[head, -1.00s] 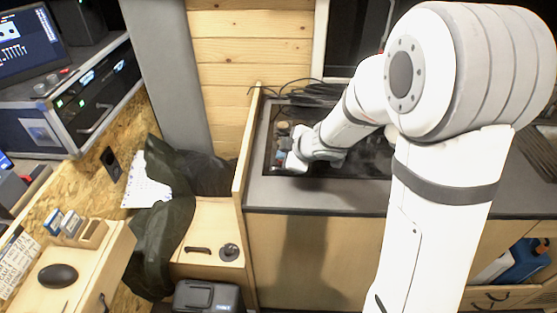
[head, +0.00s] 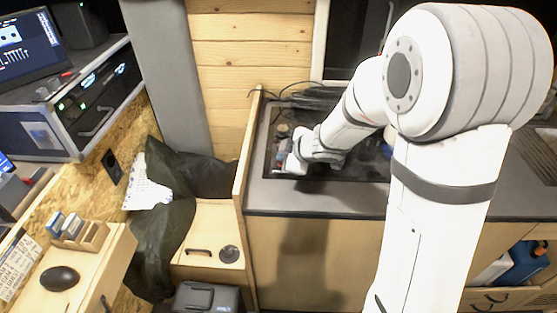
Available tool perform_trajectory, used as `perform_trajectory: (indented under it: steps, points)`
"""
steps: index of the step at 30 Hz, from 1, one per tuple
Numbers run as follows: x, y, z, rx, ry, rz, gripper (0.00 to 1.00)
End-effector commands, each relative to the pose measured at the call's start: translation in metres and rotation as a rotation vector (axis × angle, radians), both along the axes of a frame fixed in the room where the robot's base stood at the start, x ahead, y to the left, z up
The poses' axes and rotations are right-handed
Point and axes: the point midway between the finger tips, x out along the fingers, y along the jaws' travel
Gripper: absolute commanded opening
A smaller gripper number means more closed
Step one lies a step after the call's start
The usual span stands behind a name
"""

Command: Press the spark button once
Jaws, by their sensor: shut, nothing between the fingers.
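My gripper (head: 283,170) is at the left end of the dark recessed hob area (head: 352,172) in the counter, low over its front left edge. Its jaws look shut and hold nothing that I can see. I cannot make out the spark button; it is too small or hidden by my gripper and wrist. I cannot tell whether the fingertips touch anything.
Small jars (head: 283,130) stand in the recess's back left corner, close behind my gripper. A wooden partition (head: 246,150) rises just left of the counter. Dark cables (head: 300,94) lie along the back. The counter front strip (head: 310,197) is clear.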

Motion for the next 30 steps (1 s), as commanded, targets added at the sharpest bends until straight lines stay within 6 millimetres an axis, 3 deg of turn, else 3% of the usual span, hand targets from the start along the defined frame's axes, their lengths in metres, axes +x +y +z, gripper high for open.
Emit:
perform_trajectory:
  steps: [16, 30]
  points:
    - [0.000, 0.000, 0.011, 0.000, 0.000, 0.000, 0.00]
    - [0.000, 0.000, 0.054, 0.000, -0.001, 0.001, 0.00]
